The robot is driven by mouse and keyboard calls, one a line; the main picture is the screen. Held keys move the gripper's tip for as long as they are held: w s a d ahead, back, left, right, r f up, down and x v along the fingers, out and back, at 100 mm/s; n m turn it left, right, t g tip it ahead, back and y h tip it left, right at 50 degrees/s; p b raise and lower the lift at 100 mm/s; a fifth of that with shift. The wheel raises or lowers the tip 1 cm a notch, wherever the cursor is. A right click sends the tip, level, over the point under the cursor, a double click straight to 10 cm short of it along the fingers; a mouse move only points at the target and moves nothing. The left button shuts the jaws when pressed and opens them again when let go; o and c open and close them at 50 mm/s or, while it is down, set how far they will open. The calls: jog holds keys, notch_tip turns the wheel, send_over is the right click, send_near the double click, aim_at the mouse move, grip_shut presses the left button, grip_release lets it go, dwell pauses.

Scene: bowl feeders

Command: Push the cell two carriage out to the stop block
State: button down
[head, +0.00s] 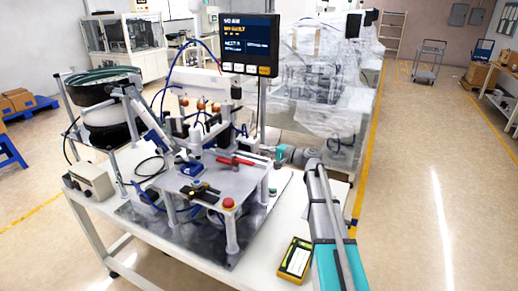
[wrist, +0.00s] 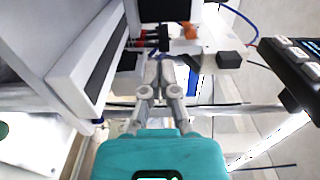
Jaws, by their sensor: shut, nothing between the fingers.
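My gripper (wrist: 160,88) is shut and empty in the wrist view, its fingertips together near the middle. In the head view my gripper (head: 268,150) is at the back right edge of the bench fixture, partly hidden. Just beyond the fingertips are a white block with a blue strip (wrist: 192,82), a dark square block (wrist: 229,60) and an orange piece (wrist: 188,31). I cannot tell which part is the cell two carriage or the stop block, nor whether the fingers touch anything.
A raised plate (head: 226,183) carries a red-handled clamp (head: 235,161) and a red button (head: 229,204). A display (head: 249,45) stands on a post behind. A bowl feeder (head: 103,85) is at left. A yellow handheld device (head: 295,259) lies on the white table (head: 262,262).

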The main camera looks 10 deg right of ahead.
aim_at(215, 119)
jog(key=c, duration=1.4)
grip_release()
jog(key=c, duration=1)
grip_release()
jog(key=shift+a+r, duration=0.15)
jog(key=shift+a, duration=0.05)
jog(key=o, duration=0.4)
jog(key=shift+s+a+r+p, duration=0.3)
jog(key=shift+a+r+p, duration=0.45)
jog(key=shift+p, duration=0.15)
jog(key=shift+c, duration=0.2)
jog(key=s+a+r+m+t+h+p, duration=0.4)
jog(key=s+a+r+h+p, duration=0.1)
jog(key=a+r+p, duration=0.4)
jog(key=shift+r+t, duration=0.2)
jog(key=shift+t, duration=0.1)
jog(key=shift+w, duration=0.2)
jog(key=x, duration=1.3)
jog(key=shift+w+a, duration=0.15)
jog(key=shift+w, duration=0.15)
